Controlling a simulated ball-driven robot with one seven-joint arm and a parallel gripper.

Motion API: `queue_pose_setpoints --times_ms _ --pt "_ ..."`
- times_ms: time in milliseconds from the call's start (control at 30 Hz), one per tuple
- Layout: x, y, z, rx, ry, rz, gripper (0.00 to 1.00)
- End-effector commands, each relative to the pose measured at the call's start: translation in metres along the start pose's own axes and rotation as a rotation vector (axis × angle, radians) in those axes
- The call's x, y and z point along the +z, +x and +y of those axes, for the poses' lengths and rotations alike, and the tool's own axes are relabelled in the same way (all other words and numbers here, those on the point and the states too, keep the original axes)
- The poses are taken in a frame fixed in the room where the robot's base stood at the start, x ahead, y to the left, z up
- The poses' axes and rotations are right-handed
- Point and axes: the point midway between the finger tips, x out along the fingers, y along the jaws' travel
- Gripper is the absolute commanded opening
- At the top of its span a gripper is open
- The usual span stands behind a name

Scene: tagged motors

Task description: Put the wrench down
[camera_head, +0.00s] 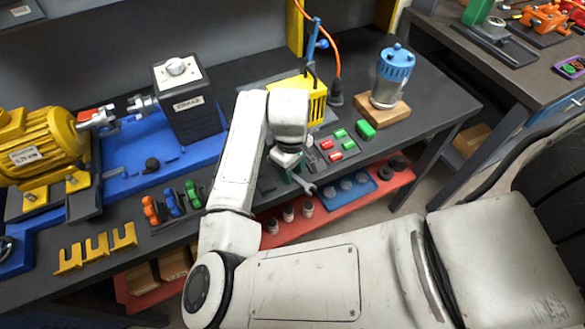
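My gripper (291,171) points down over the front part of the dark workbench (375,150), right of the middle of the bench. A small silver wrench (304,184) juts out from under its fingertips, toward the lower right, across the bench's front edge in the picture. Most of the wrench is hidden by my gripper and wrist. The fingers are small and partly covered, so I cannot see their spacing, nor whether the wrench touches the bench.
Green and red blocks (335,156) sit right of my gripper. A yellow ribbed part (316,104) stands behind it. A blue-topped motor (393,77) stands on a wooden block. At left are a yellow motor (42,145) and blue base (130,170). A red shelf (325,213) holds parts below.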

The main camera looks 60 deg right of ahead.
Motion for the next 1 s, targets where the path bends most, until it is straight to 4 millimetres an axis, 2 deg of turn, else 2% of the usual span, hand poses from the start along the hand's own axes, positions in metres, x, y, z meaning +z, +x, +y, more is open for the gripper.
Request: queue_pose_setpoints --times_ms 167,333,800,1000 --pt "0.0 -0.001 0.0 0.0 0.0 0.001 0.39" --pt "-0.001 -0.014 0.001 0.002 0.0 0.003 0.39" --pt "0.0 -0.103 0.001 0.0 0.001 0.001 0.39" --pt "0.0 -0.121 0.001 0.0 0.0 0.0 0.39"
